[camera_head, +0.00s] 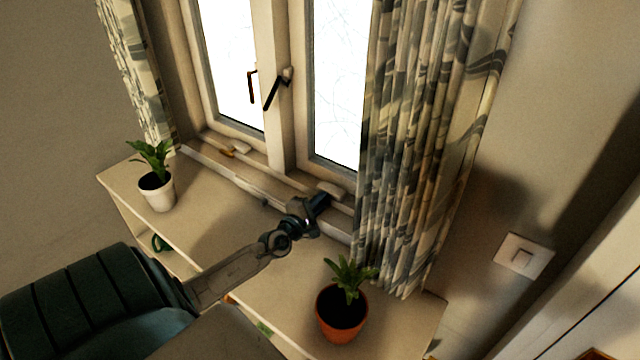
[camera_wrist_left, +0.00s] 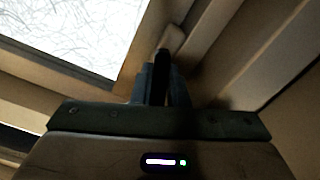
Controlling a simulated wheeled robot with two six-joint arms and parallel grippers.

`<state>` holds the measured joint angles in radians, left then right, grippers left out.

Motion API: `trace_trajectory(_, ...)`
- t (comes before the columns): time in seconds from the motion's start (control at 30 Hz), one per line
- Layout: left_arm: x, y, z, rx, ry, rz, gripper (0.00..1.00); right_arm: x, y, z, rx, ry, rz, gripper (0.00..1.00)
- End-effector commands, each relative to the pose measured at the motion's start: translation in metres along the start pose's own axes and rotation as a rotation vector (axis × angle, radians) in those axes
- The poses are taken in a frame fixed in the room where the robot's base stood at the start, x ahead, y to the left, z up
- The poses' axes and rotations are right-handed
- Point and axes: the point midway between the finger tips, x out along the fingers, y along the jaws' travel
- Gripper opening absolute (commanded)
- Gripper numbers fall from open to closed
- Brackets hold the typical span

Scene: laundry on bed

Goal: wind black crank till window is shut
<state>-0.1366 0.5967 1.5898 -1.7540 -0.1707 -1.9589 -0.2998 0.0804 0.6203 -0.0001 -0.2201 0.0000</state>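The window (camera_head: 280,110) has two bright panes in a pale frame. At the foot of its right pane is a small white housing (camera_head: 331,189). My left gripper (camera_head: 319,202) is at this housing, just above the sill. In the left wrist view, the black crank (camera_wrist_left: 162,72) stands between the two fingers of my left gripper (camera_wrist_left: 162,88), which are close against it on both sides. The crank's far end meets the pale housing (camera_wrist_left: 172,38). In the head view my gripper hides most of the crank. I cannot tell how far the window is open. My right gripper is not in view.
A white pot with a plant (camera_head: 157,190) stands left on the pale shelf (camera_head: 225,225). An orange pot with a plant (camera_head: 342,310) stands near my left arm. A patterned curtain (camera_head: 420,140) hangs close right of the gripper. Dark handles (camera_head: 277,90) are on the window.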

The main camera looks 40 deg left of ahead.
Motion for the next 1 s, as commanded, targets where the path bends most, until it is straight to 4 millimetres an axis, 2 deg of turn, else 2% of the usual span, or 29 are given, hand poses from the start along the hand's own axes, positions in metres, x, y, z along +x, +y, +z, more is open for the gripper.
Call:
trace_trajectory(0.03, -0.001, -0.003, -0.001, -0.002, 0.002, -0.004, 0.23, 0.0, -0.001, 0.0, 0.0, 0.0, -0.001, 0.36)
trace_trajectory(0.1, -0.001, -0.002, -0.001, -0.002, 0.002, -0.003, 0.35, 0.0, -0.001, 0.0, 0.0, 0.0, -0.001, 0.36)
trace_trajectory(0.47, -0.004, 0.0, 0.0, -0.001, 0.0, -0.001, 0.35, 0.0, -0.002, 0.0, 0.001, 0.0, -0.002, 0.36)
trace_trajectory(0.67, -0.03, -0.001, -0.001, 0.0, 0.0, -0.004, 0.35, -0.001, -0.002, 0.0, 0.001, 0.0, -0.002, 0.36)
trace_trajectory(1.0, -0.087, -0.003, -0.001, 0.001, 0.0, -0.006, 0.35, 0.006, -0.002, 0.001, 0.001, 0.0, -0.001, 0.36)
